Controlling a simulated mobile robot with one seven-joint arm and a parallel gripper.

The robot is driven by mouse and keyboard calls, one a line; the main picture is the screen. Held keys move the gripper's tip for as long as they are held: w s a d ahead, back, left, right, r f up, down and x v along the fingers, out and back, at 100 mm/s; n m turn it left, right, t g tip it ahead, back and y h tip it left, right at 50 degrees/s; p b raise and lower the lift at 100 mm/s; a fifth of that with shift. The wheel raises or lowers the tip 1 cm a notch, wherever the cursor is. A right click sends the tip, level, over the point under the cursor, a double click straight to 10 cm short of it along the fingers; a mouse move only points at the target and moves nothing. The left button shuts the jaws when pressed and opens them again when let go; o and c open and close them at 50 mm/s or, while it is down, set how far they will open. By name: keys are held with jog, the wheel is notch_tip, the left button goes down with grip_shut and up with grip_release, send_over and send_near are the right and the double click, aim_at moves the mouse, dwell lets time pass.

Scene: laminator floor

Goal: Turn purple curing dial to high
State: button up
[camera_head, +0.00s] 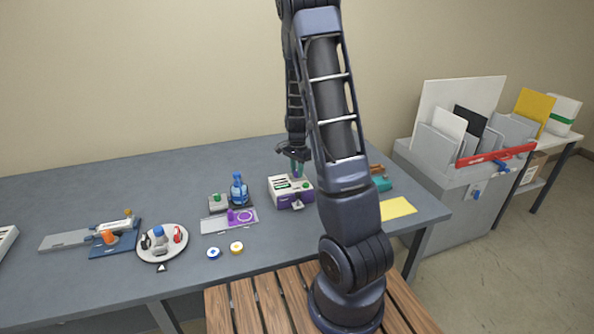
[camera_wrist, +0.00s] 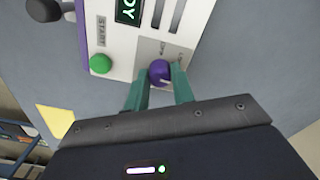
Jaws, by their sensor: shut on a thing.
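The purple curing dial (camera_wrist: 160,71) is on a light grey panel of the curing unit (camera_wrist: 122,48), beside a green START button (camera_wrist: 100,64). My gripper (camera_wrist: 160,84) has its two teal fingers on either side of the dial and is shut on it. A pale pointer line shows on the dial, but its setting is hard to read. In the head view the white and purple unit (camera_head: 284,199) stands on the table, with my gripper (camera_head: 297,169) coming down onto its back right part. The dial is too small to make out there.
A blue bottle (camera_head: 239,190) and a clear plate with a purple ring (camera_head: 229,221) are left of the unit. A round white tray (camera_head: 162,257) is farther left. A yellow sheet (camera_head: 398,208) and a teal item (camera_head: 380,184) lie right.

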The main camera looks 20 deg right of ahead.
jog(key=shift+m, duration=1.1)
jog(key=o, duration=1)
jog(key=shift+r, duration=0.1)
notch_tip(320, 180, up, 11)
jog(key=shift+f, duration=0.2)
